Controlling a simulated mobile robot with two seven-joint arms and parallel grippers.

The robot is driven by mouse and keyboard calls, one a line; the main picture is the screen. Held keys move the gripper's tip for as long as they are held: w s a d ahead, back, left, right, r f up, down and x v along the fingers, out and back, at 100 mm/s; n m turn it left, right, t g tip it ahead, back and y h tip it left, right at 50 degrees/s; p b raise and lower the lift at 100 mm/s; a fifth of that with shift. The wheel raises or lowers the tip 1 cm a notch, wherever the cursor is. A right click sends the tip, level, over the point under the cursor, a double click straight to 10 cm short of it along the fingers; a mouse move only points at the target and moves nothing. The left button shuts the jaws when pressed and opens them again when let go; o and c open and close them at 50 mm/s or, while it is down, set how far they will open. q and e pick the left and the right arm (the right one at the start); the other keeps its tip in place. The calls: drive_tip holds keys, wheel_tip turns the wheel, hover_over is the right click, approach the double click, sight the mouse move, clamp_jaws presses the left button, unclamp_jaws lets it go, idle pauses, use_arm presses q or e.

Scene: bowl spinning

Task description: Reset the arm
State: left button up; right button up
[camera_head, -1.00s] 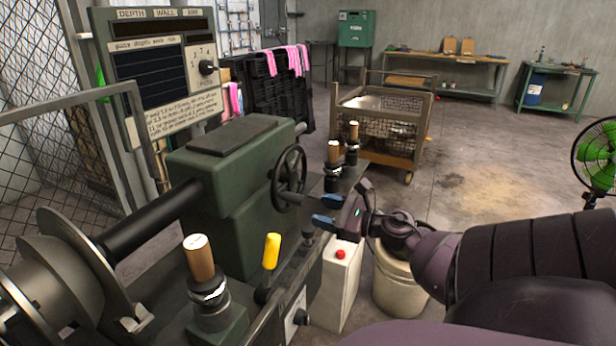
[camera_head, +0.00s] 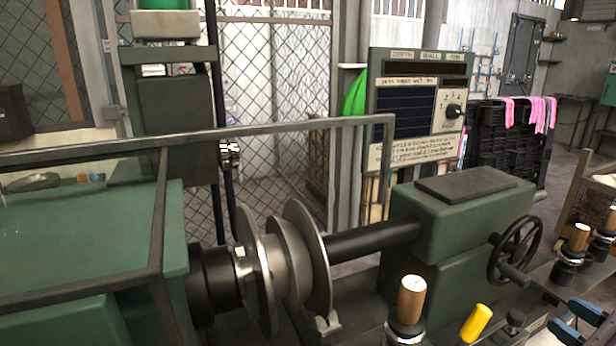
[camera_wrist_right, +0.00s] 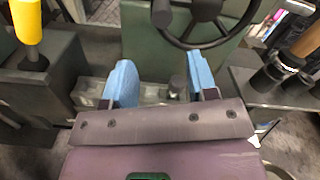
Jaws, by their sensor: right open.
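My right gripper (camera_head: 580,323) shows only in part at the lower right edge of the head view, with its blue fingertips beside the green spinning machine (camera_head: 455,228). In the right wrist view its two blue fingers (camera_wrist_right: 160,82) stand apart, open, with nothing between them. Beyond the fingers in that view is the machine's dark handwheel (camera_wrist_right: 207,18), apart from them as far as I can tell. The handwheel also shows in the head view (camera_head: 514,250). My left gripper is not in view.
A yellow-handled lever (camera_head: 476,324) and a wooden-topped handle (camera_head: 411,299) stand along the machine's front. A control panel (camera_head: 419,112) and wire fence (camera_head: 275,60) stand behind.

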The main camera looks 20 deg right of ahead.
drive_tip(key=s+a+f+m+g+h+p, duration=0.1)
drive_tip(key=a+f+m+g+h, duration=0.35)
drive_tip(key=m, duration=1.25)
drive_tip(key=s+a+f+m+h+p, duration=0.15)
drive_tip(key=a+f+m, duration=0.6)
drive_tip(key=m, duration=1.05)
use_arm(q)
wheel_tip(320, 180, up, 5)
drive_tip(key=p, duration=0.3)
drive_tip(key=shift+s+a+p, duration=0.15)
drive_tip(key=shift+p, duration=0.2)
use_arm(e)
drive_tip(key=s+a+f+m+g+y, duration=0.1)
drive_tip(key=s+a+f+m+y, duration=0.1)
drive_tip(key=a, duration=0.7)
drive_tip(key=s+a+f+m+g+y, duration=0.1)
drive_tip(key=s+a+f+m+y, duration=0.1)
drive_tip(key=a, duration=0.7)
wheel_tip(320, 180, down, 3)
drive_tip(key=shift+s+a+r+m+y, duration=0.15)
drive_tip(key=shift+s+m+y, duration=0.2)
drive_tip(key=shift+s, duration=0.3)
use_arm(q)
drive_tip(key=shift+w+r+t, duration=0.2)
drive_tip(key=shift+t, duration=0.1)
use_arm(e)
drive_tip(key=shift+g, duration=0.25)
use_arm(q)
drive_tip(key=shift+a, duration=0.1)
